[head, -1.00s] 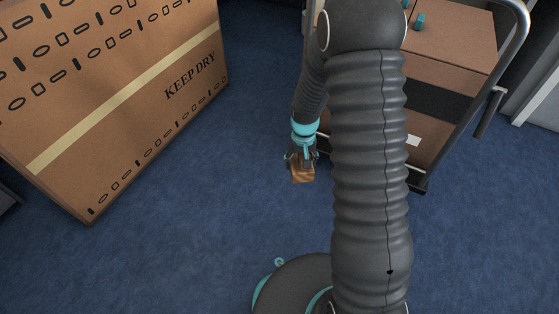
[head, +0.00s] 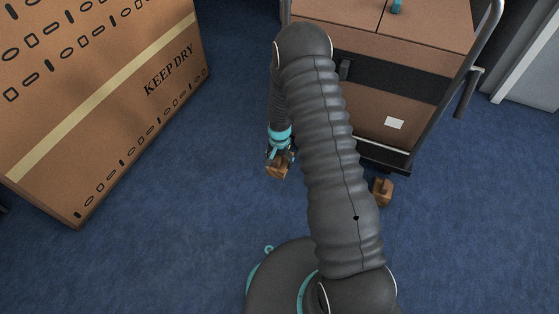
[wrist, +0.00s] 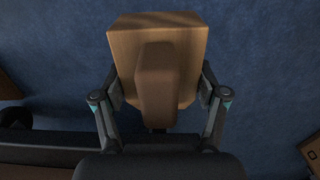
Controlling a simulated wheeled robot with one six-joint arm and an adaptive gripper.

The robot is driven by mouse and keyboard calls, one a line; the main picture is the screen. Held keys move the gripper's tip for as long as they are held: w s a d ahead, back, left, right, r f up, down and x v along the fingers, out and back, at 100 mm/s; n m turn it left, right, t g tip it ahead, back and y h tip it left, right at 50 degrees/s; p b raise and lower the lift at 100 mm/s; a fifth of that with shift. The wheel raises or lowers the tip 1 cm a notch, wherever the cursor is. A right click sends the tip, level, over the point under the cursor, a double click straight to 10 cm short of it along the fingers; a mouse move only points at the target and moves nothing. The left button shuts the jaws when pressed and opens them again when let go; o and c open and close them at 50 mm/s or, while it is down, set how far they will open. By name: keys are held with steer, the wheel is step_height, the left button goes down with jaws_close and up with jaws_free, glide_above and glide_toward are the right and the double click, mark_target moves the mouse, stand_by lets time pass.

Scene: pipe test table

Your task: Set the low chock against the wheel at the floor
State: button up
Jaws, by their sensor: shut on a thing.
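My gripper (head: 279,157) is shut on a wooden chock (head: 277,171) and holds it near the blue floor, left of the loaded cart. A second wooden chock (head: 382,192) lies on the floor by the cart's near right corner. The wheel cannot be clearly made out in the head view; my arm hides part of the cart's lower edge. A dark round shape (wrist: 15,118) at the wrist view's left edge may be a wheel. I cannot tell whether the held chock touches the floor.
The cart carries brown cases (head: 425,60) and has a metal handle (head: 487,40) at its right. A big "KEEP DRY" carton (head: 110,90) stands at the left. Blue carpet (head: 180,210) between carton and cart is clear.

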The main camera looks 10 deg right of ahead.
steer(key=shift+f, duration=0.1)
steer(key=shift+f+b, duration=2.35)
steer(key=shift+f, duration=2.15)
steer(key=shift+f, duration=0.35)
steer(key=o, duration=1.4)
step_height(320, 180, up, 12)
